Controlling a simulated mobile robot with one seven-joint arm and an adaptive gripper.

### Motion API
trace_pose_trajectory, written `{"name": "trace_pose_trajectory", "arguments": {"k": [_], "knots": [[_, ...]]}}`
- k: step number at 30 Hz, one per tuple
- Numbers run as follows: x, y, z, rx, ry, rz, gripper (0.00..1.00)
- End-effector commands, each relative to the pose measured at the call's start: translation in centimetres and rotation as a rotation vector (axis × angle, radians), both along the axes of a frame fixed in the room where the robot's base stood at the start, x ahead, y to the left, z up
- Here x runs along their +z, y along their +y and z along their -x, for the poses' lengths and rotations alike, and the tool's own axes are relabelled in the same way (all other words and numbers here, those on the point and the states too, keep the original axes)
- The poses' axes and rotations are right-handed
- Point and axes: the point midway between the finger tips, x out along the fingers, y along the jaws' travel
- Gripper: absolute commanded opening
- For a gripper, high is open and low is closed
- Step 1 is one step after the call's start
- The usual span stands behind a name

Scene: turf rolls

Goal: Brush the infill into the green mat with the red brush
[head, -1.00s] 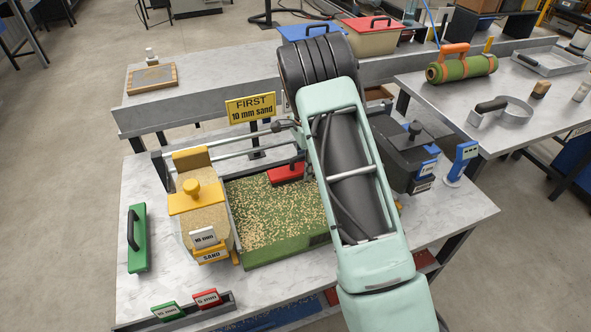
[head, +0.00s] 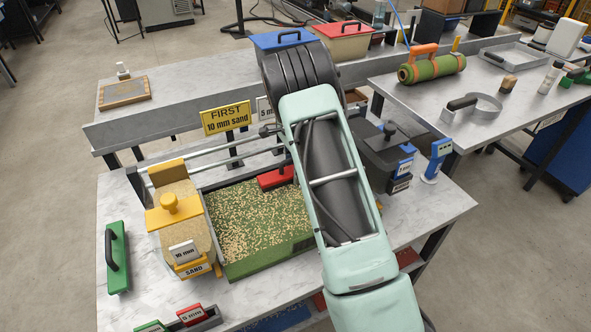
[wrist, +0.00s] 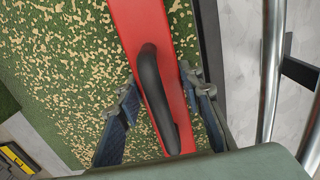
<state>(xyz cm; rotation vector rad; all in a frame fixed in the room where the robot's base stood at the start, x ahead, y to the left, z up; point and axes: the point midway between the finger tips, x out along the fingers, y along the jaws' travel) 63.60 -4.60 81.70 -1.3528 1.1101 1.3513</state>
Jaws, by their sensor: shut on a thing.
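The red brush (head: 277,178) lies on the green mat at its back edge. In the wrist view the brush (wrist: 125,25) has a black handle (wrist: 158,95) that stands between my fingers. My gripper (wrist: 160,98) is shut on the red brush, a finger on each side. In the head view my own arm hides the gripper. The green mat (head: 240,225) sits in a tray and is strewn with tan infill grains; it also shows in the wrist view (wrist: 60,60). The mat's right part is hidden behind my arm.
A yellow sand hopper (head: 183,225) labelled 10 mm stands at the mat's left, and a dark hopper (head: 385,150) at its right. Rails (head: 215,160) run behind the mat. A green brush (head: 117,255) lies at the far left. A sign (head: 227,114) reads "FIRST 10 mm sand".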

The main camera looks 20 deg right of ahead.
Motion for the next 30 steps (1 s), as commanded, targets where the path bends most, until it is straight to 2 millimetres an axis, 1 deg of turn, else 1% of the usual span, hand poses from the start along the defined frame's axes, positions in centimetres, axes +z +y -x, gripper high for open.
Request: {"name": "trace_pose_trajectory", "arguments": {"k": [3, 6, 9, 15, 20, 27, 30], "knots": [[0.1, 1.3, 0.2, 0.003, 0.0, -0.001, 0.06], [0.1, 2.1, 0.4, 0.002, -0.001, 0.0, 0.06], [0.1, 2.4, 0.4, 0.001, -0.001, 0.0, 0.06], [0.1, 2.3, 0.4, 0.0, -0.001, 0.0, 0.06], [0.0, 1.8, 0.3, -0.001, -0.001, 0.0, 0.06], [0.0, -0.4, -0.1, -0.002, -0.001, 0.0, 0.06], [0.0, -0.8, -0.2, 0.001, 0.0, 0.0, 0.06]]}}
